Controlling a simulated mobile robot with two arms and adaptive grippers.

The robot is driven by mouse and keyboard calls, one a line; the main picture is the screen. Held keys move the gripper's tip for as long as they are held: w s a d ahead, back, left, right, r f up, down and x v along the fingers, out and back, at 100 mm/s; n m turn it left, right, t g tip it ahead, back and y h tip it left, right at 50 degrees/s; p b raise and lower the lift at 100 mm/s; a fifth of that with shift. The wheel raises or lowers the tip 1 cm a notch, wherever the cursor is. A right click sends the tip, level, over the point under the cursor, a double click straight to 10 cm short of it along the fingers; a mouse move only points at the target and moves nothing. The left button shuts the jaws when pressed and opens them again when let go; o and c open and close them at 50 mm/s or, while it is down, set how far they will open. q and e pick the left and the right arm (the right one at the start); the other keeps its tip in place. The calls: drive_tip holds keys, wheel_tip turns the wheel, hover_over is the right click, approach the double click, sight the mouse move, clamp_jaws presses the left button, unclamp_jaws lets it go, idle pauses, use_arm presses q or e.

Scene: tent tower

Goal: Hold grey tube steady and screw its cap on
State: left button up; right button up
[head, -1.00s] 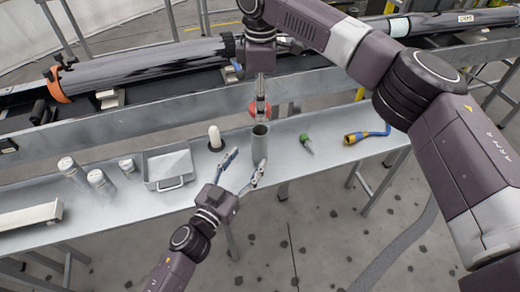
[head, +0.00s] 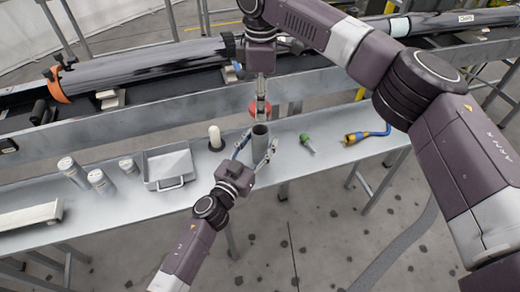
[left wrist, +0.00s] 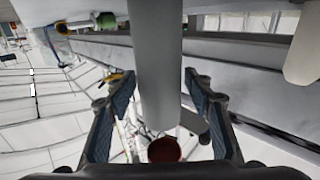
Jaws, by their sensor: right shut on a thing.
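The grey tube (head: 260,134) stands upright on the steel bench with its open mouth upward. In the left wrist view the tube (left wrist: 158,60) runs between my left gripper's fingers. My left gripper (head: 257,145) is open, one finger on each side of the tube, with gaps visible in the left wrist view. My right gripper (head: 261,107) points down above the tube and is shut on the red cap (head: 253,107), partly hidden by its fingers. The cap (left wrist: 165,150) also shows in the left wrist view, apart from the tube's end.
A white-topped cylinder (head: 215,138) stands left of the tube. A green-ended part (head: 307,141) and a blue hose with a yellow fitting (head: 367,135) lie to the right. A metal tray (head: 168,166) and several grey cylinders (head: 100,181) are at the left.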

use_arm(q)
clamp_jaws()
use_arm(e)
hover_over(261, 125)
drive_tip(key=s, duration=0.2)
drive_tip(key=shift+f, duration=2.5)
drive_tip(key=shift+f, duration=0.85)
drive_tip(key=shift+f, duration=0.6)
